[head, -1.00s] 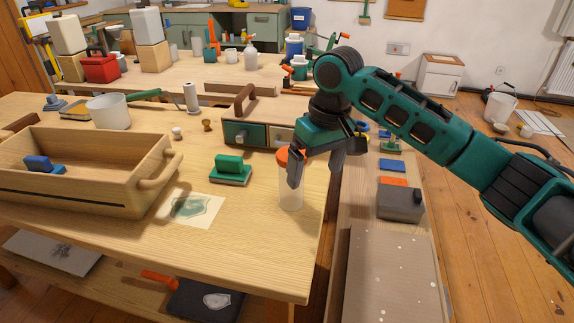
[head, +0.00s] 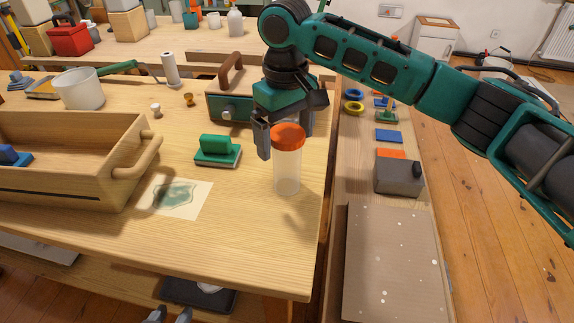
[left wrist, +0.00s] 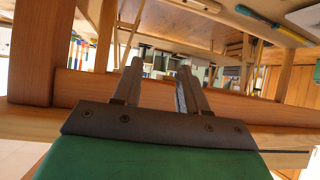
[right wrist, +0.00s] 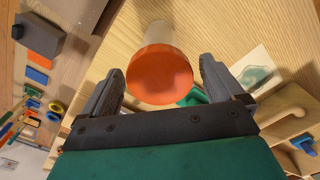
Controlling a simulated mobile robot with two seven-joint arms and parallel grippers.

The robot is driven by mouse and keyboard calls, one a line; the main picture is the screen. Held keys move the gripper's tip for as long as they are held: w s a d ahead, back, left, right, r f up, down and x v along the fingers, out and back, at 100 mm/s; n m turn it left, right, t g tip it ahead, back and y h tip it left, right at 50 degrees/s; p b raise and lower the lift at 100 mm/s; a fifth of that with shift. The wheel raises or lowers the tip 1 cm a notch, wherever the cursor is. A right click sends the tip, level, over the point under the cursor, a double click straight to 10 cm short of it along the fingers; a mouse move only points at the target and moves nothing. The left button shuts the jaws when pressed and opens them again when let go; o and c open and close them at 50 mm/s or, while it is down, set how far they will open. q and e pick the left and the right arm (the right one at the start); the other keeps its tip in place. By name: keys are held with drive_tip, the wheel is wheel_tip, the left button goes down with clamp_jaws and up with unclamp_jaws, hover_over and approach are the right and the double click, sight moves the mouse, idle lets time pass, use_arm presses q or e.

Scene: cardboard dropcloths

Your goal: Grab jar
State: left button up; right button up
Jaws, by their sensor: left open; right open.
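The jar (head: 287,172) is a clear cylinder with an orange lid (head: 289,136). It stands upright on the wooden table near its right edge. My right gripper (head: 286,148) is open just above and around the lid. In the right wrist view the orange lid (right wrist: 159,75) lies between and a little beyond the open fingers (right wrist: 160,80), with the clear body (right wrist: 160,36) behind it. My left gripper shows low in the head view (head: 168,315), below the table's front edge. In the left wrist view its fingers (left wrist: 157,75) are open with nothing between them.
A green-handled block (head: 217,150) and a stencil sheet (head: 172,196) lie left of the jar. A wooden tray (head: 75,185) with a handle stands at the left. A small drawer box (head: 232,107) stands behind the gripper. The table front near the jar is clear.

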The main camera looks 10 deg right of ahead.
sight(287, 155)
wheel_tip(287, 155, down, 5)
drive_tip(key=shift+s+r+b, duration=0.1)
drive_tip(key=shift+s+b, duration=0.05)
drive_tip(key=shift+b, duration=0.35)
drive_tip(key=shift+r, duration=0.1)
drive_tip(key=c, duration=1.2)
